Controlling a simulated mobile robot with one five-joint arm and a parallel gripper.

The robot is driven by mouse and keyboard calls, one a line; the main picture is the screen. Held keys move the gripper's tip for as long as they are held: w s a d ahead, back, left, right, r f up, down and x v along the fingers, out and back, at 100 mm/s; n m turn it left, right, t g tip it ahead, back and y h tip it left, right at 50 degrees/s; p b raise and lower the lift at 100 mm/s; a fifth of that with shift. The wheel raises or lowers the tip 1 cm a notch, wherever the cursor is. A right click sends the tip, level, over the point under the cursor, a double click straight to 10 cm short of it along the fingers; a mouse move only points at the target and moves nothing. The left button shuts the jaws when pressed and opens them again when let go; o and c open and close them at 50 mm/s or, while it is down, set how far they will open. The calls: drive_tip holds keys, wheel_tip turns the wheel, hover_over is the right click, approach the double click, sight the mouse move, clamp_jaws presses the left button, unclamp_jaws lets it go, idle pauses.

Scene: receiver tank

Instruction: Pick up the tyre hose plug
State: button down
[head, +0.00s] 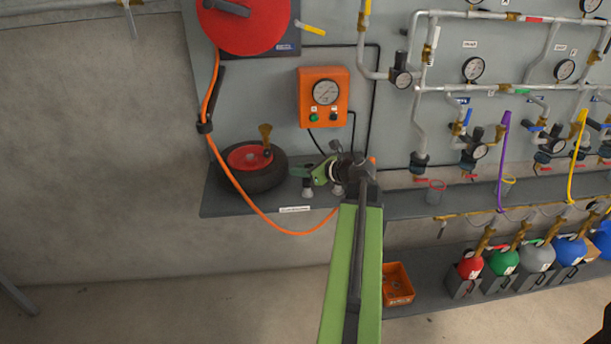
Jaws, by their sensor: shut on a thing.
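My gripper (322,171) is at the end of my green arm, above the small grey shelf and to the right of the tyre (252,180). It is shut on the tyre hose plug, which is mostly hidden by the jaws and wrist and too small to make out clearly. The orange hose (262,213) hangs from the red reel (243,22), loops below the shelf's front edge and passes out of sight behind my arm. A brass fitting (265,134) stands up at the tyre.
The grey shelf (230,206) carries small pale stands (308,190) close under my gripper. An orange gauge box (323,97) is on the wall panel behind. Pipes, gauges and coloured bottles (504,262) fill the right. An orange bin (397,284) sits low beside my arm.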

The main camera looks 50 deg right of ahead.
idle(0.3)
drive_tip(key=s+d+r+p, duration=0.5)
drive_tip(key=d+r+p, duration=0.5)
drive_tip(key=r+p, duration=0.1)
drive_tip(key=shift+s+d, duration=0.2)
drive_tip(key=shift+s, duration=0.1)
wheel_tip(320, 180, up, 12)
drive_tip(key=p, duration=1.2)
drive_tip(key=w+a, duration=0.7)
drive_tip(key=w, duration=0.3)
drive_tip(key=w+a, duration=0.7)
drive_tip(key=w, duration=0.3)
drive_tip(key=shift+a, duration=0.4)
idle(0.3)
